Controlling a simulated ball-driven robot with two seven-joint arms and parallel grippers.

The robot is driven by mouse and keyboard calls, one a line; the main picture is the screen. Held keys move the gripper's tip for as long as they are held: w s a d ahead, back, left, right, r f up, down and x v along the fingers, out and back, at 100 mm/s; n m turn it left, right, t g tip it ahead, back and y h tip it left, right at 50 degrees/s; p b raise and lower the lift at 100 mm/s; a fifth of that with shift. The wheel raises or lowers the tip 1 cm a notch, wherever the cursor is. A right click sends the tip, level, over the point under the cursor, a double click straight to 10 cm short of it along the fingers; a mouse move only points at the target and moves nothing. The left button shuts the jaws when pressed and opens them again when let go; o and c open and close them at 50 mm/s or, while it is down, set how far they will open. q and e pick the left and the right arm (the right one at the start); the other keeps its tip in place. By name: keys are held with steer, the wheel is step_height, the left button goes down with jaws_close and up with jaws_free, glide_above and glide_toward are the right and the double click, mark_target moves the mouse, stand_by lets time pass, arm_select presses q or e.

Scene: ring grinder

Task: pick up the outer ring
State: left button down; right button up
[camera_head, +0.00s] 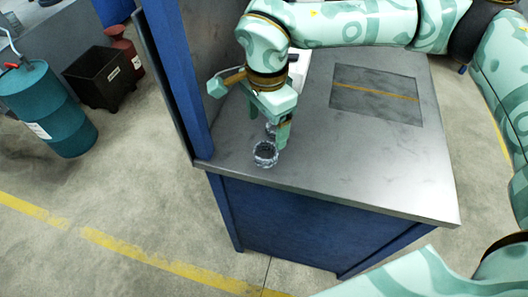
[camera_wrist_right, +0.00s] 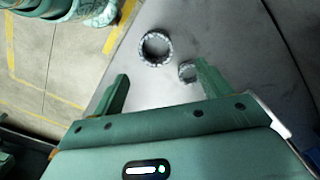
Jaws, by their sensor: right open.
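The larger dark, rough-edged ring, which looks like the outer ring (camera_head: 265,153), lies flat on the grey bench near its front left edge. In the right wrist view the larger ring (camera_wrist_right: 156,47) lies just beyond my fingertips. A smaller ring (camera_wrist_right: 187,71) lies beside my right-hand finger in that view; in the head view it (camera_head: 270,130) is partly hidden by a finger. My right gripper (camera_head: 249,114) is open and empty, low above the bench, behind the larger ring; it also shows in the wrist view (camera_wrist_right: 161,71). My left gripper is not in view.
A blue post (camera_head: 182,80) and panel stand at the bench's left edge, close to my right gripper. The bench top (camera_head: 340,155) is clear to the right, with a dark inset plate (camera_head: 375,95). A teal drum (camera_head: 50,105) and black bin (camera_head: 100,78) stand on the floor at left.

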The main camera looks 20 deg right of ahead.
mark_target(264, 145)
step_height(264, 145, down, 2)
steer(key=shift+s+f, duration=0.15)
steer(key=f+b, duration=0.1)
steer(key=f, duration=0.1)
steer(key=f+b, duration=0.1)
steer(key=f, duration=0.1)
steer(key=shift+s+a+f, duration=0.2)
steer(key=shift+f, duration=0.35)
steer(key=shift+c, duration=0.6)
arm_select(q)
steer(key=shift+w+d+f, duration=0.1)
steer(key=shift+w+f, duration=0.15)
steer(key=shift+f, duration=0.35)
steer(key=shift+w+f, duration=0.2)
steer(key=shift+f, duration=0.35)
arm_select(e)
steer(key=c, duration=1.1)
